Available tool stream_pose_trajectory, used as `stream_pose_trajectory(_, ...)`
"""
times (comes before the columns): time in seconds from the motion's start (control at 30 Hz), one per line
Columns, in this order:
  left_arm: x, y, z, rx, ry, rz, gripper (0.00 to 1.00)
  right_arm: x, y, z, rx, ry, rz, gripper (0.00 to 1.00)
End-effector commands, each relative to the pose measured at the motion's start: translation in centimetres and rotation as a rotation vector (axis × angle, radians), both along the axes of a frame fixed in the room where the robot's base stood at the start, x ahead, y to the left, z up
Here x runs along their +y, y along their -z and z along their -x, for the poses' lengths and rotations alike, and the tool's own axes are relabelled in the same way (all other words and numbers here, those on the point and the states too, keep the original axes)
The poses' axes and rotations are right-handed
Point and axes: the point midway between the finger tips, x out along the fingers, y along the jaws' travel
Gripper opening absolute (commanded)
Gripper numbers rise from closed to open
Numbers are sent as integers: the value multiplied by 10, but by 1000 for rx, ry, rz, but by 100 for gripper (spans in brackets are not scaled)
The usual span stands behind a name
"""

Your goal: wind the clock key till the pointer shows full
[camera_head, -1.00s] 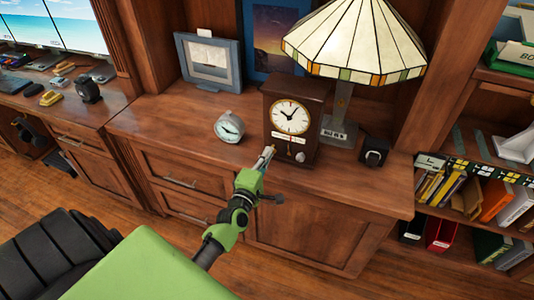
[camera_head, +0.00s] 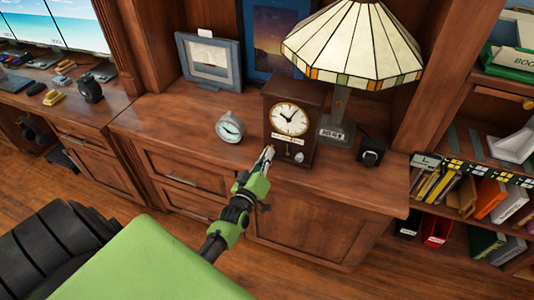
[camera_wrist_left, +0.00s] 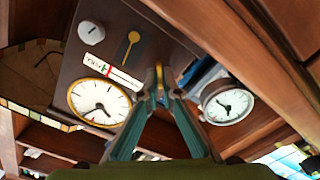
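The wooden mantel clock (camera_head: 294,92) stands upright on the cabinet, with a white dial (camera_head: 289,119) in a gold ring. Below the dial is a pale gauge strip (camera_head: 286,137); in the left wrist view the strip (camera_wrist_left: 111,71) shows small red and green marks, too small to read the pointer surely. A silver round knob (camera_head: 299,157) is low on the clock's front; it also shows in the left wrist view (camera_wrist_left: 91,33). My left gripper (camera_head: 269,149) is at the clock's lower left front. Its fingers nearly meet around a small brass piece, seemingly the key (camera_wrist_left: 161,87). My right gripper is not in view.
A small round desk clock (camera_head: 229,128) stands just left of the mantel clock. A stained-glass lamp (camera_head: 352,45) rises close behind on the right, with a black box (camera_head: 371,151) beside its base. The cabinet top (camera_head: 170,115) is clear at the left.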

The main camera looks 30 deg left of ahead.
Motion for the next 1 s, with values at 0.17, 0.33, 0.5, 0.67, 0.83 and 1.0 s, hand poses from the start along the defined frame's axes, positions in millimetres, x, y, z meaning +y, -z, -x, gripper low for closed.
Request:
stream_pose_trajectory(0.17,-1,0,0,42,1,-164,0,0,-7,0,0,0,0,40)
stream_pose_trajectory(0.33,-2,1,0,82,1,-318,0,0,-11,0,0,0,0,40)
stream_pose_trajectory(0.5,-2,1,0,120,1,-476,0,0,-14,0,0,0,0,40)
stream_pose_trajectory(0.67,-2,2,0,155,2,-625,0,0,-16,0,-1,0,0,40)
stream_pose_trajectory(0.83,-2,2,0,192,2,-781,0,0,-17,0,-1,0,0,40)
stream_pose_trajectory(1.0,-2,3,0,230,1,-938,0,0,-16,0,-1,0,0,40)
